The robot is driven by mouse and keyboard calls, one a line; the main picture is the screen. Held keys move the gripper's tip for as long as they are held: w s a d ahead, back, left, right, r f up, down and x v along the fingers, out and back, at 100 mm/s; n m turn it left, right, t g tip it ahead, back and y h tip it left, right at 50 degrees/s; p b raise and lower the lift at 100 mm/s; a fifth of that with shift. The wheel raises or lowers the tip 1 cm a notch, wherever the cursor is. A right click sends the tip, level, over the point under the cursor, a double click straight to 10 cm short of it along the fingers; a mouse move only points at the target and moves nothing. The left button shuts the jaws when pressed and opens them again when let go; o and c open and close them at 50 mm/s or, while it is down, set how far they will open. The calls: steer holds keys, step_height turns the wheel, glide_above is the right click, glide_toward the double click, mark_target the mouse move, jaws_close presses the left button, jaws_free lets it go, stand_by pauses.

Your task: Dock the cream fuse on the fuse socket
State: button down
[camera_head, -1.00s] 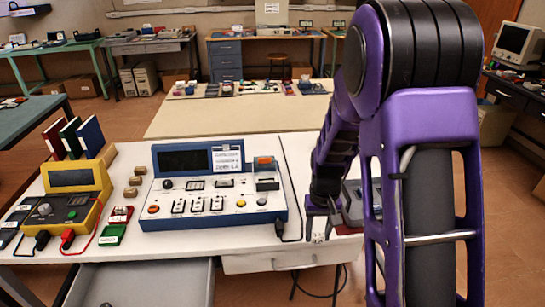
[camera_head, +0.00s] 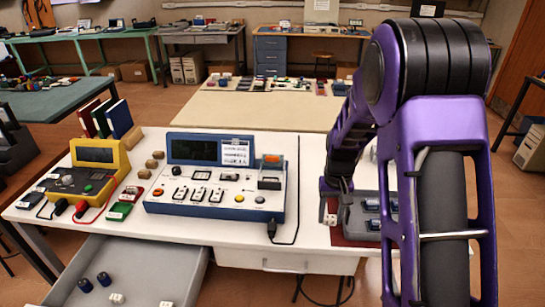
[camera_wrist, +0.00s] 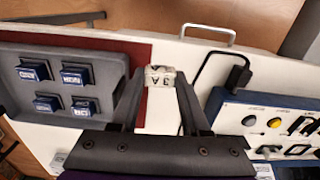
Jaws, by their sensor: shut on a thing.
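My gripper (camera_wrist: 160,97) is shut on the cream fuse (camera_wrist: 160,75), a small pale block marked 3A, held between the fingertips. In the head view the fuse (camera_head: 330,219) shows small at the end of my gripper (camera_head: 333,195), beside the left edge of the grey block. This grey block (camera_head: 352,219) lies on a dark red mat and carries several blue fuses; it shows at left in the wrist view (camera_wrist: 105,107). The blue-framed panel (camera_head: 158,205) has a small holder (camera_head: 269,183) with an orange top. I cannot tell which part is the fuse socket.
The white table (camera_head: 300,235) is bare between panel and grey block except for a black cable (camera_head: 297,200). An open drawer (camera_head: 150,265) holds blue and pale fuses. A yellow meter (camera_head: 100,160), books and small brown blocks stand at left.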

steer(key=w+a+r, duration=0.2)
steer(key=w+a, duration=0.7)
steer(key=w, duration=0.1)
steer(key=w+a+r, duration=0.2)
steer(key=w+a, duration=0.6)
steer(key=w, duration=0.2)
steer(key=shift+s+a+f+b, duration=0.1)
steer(key=shift+s+f+b, duration=0.1)
steer(key=shift+f, duration=1.15)
steer(key=shift+s+a+f+b, duration=0.1)
steer(key=shift+f+b, duration=0.1)
steer(key=shift+f, duration=1.15)
steer(key=shift+f, duration=0.55)
steer(key=c, duration=0.7)
jaws_free()
steer(key=shift+r+p, duration=0.45)
steer(key=shift+r, duration=5.05)
